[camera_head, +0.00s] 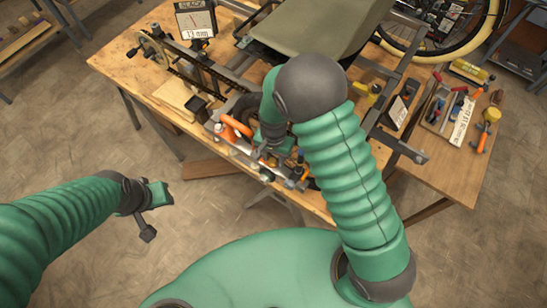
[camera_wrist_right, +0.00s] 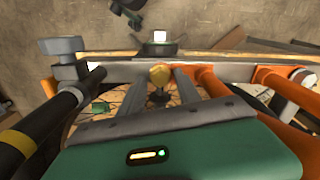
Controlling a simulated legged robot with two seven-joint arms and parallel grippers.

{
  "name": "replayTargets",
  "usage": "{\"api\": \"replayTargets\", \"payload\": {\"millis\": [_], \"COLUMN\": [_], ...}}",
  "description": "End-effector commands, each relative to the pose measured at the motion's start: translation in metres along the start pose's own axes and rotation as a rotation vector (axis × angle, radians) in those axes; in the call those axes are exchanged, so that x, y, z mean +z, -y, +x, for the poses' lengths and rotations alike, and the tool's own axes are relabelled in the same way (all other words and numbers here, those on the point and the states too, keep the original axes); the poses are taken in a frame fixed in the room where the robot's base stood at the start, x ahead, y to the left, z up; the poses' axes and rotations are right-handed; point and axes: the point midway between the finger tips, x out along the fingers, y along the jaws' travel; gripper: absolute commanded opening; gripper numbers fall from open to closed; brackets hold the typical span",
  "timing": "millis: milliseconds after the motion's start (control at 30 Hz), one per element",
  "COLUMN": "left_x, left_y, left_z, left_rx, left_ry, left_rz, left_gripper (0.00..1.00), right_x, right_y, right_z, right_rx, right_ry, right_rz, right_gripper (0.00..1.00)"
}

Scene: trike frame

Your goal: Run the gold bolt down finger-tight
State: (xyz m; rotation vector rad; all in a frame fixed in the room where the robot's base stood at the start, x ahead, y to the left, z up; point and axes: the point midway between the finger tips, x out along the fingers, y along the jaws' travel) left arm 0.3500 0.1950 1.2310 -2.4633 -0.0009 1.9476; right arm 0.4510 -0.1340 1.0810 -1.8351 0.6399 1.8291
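The gold bolt (camera_wrist_right: 160,76) shows its head in the right wrist view, at a grey metal bar (camera_wrist_right: 215,72) of the trike frame. My right gripper (camera_wrist_right: 159,84) has its two grey fingers on either side of the bolt head. A narrow gap shows between the fingers and the head, so they look open around it. In the head view my right gripper (camera_head: 275,148) is low over the bench's front edge by the orange frame parts (camera_head: 232,130), and the bolt cannot be made out there. My left gripper (camera_head: 150,210) hangs over the floor, away from the bench; its finger opening is unclear.
Black (camera_wrist_right: 50,125) and orange tubes (camera_wrist_right: 212,82) flank my right gripper closely. Open floor lies around my left gripper.

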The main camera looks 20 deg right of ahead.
Motion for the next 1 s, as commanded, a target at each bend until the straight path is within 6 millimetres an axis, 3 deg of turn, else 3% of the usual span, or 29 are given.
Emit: {"api": "replayTargets", "payload": {"millis": [333, 433, 600, 700, 933, 1000], "left_x": [0.0001, 0.0001, 0.0001, 0.0001, 0.0001, 0.0001], "left_y": [0.0001, 0.0001, 0.0001, 0.0, 0.0001, 0.0001], "left_z": [0.0002, 0.0002, 0.0003, 0.0003, 0.0003, 0.0003], "left_rx": [0.0, 0.0, 0.0, 0.0, 0.0, 0.0], "left_ry": [0.0, 0.0, 0.0, 0.0, 0.0, 0.0], "left_rz": [0.0, 0.0, 0.0, 0.0, 0.0, 0.0], "left_gripper": [0.36, 0.36, 0.36, 0.36, 0.36, 0.36], "right_x": [0.0016, 0.0016, 0.004, 0.0049, 0.0054, 0.0054], "right_y": [0.0004, 0.0012, 0.0031, 0.0034, 0.0028, 0.0027], "right_z": [0.0004, 0.0003, 0.0009, 0.0009, 0.0009, 0.0009], "right_rx": [0.0, -0.002, -0.003, -0.002, -0.001, -0.001], "right_ry": [0.003, 0.004, 0.007, 0.007, 0.006, 0.006], "right_rz": [-0.024, -0.226, -0.792, -1.003, -1.058, -1.056], "right_gripper": [0.39, 0.39, 0.39, 0.39, 0.39, 0.25]}}
